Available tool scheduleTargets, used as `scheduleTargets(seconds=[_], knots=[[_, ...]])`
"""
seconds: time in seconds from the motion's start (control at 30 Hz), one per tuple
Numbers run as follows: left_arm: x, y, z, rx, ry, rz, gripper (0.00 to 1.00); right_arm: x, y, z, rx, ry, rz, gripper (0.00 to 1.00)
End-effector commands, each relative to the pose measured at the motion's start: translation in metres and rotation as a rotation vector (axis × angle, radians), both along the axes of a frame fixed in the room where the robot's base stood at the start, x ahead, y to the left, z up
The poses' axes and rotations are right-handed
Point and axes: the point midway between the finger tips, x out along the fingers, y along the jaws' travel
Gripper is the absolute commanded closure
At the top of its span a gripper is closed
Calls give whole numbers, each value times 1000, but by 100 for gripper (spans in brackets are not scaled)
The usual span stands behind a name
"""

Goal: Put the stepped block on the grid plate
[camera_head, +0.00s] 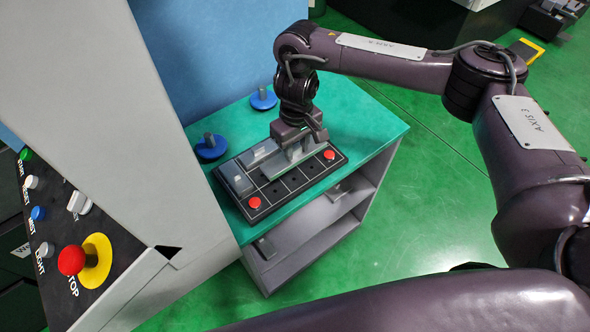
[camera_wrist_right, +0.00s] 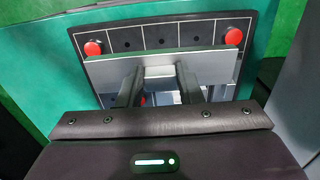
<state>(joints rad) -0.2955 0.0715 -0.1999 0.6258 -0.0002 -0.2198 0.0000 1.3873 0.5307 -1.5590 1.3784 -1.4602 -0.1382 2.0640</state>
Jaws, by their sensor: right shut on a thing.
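The dark grid plate (camera_head: 291,182) lies on the teal cabinet top, with red knobs at its corners. My right gripper (camera_head: 296,150) is over the plate's right part, pointing down. It is shut on a grey metal stepped block (camera_wrist_right: 210,66). In the right wrist view the block's long flat face spans across both fingers (camera_wrist_right: 160,88) and hides part of the grid plate (camera_wrist_right: 125,40). I cannot tell whether the block's underside touches the plate. Two other grey blocks, a left one (camera_head: 236,179) and an upper one (camera_head: 259,153), are on the plate's left side. My left gripper is out of view.
Two blue round bases with grey pegs, a near one (camera_head: 211,148) and a far one (camera_head: 263,99), stand behind the plate. A machine panel with a red stop button (camera_head: 71,260) is at left. The cabinet has open shelves (camera_head: 305,232). Green floor lies right.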

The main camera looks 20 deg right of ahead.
Motion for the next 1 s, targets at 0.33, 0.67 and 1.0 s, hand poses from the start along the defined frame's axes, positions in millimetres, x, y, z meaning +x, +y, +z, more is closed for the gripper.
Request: scheduleTargets(seconds=[0.33, 0.67, 1.0], knots=[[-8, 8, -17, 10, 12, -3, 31, 0, 1, -60, 2, -2, 1, 100], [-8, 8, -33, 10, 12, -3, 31, 0, 1, -98, 1, 0, 1, 100], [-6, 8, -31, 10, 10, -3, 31, 0, 1, -99, 1, -2, 2, 100]])
